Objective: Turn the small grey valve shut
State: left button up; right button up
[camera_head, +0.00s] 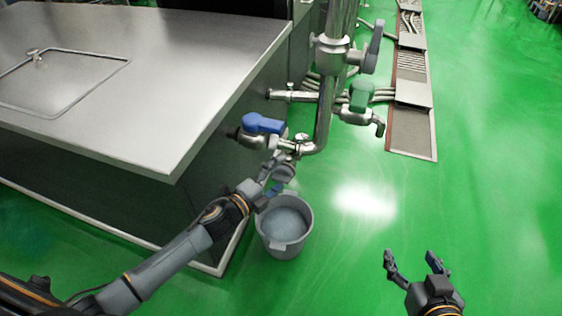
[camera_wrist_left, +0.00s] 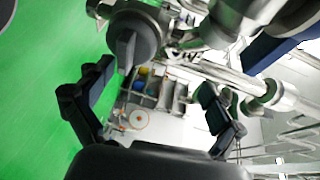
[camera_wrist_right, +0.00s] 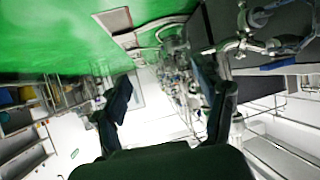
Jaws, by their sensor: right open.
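The small grey valve (camera_head: 288,172) sits low on the pipework, just above the bucket in the head view. In the left wrist view, a round grey valve body with a short dark grey handle (camera_wrist_left: 127,48) shows ahead, nearer the left finger. My left gripper (camera_head: 271,179) is right beside the small valve and partly overlaps it in the head view. Its fingers are apart with nothing clearly between them; contact cannot be told. My right gripper (camera_head: 412,258) is open and empty over the green floor, well away from the valve.
A blue-handled valve (camera_head: 262,123), a green-handled valve (camera_head: 361,95) and a larger grey-handled valve (camera_head: 373,47) sit on the pipes above. A grey bucket (camera_head: 286,249) stands below. A steel table (camera_head: 150,80) fills the left. The floor at right is clear.

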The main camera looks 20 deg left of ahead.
pick_arm(q)
jog(key=shift+w+a+r, duration=0.1)
jog(key=shift+r, duration=0.55)
jog(key=shift+s+r, duration=0.2)
jog(key=shift+s, duration=0.05)
jog(key=shift+c, duration=1.4)
jog(key=shift+v, duration=0.85)
jog(key=c, duration=0.4)
jog(key=v, duration=0.5)
jog(key=f+p+v, duration=0.1)
jog(key=v, duration=0.3)
jog(key=f+v, duration=0.1)
jog(key=v, duration=0.4)
jog(key=shift+s+a+f, duration=0.1)
jog(key=shift+s+a, duration=0.05)
jog(key=shift+s, duration=0.25)
pick_arm(e)
jog(key=s+d+f+g+h, duration=0.1)
jog(key=s+d+f+g, duration=0.1)
jog(key=s+f+g, duration=0.2)
jog(key=shift+s, duration=1.25)
jog(key=shift+d, duration=0.15)
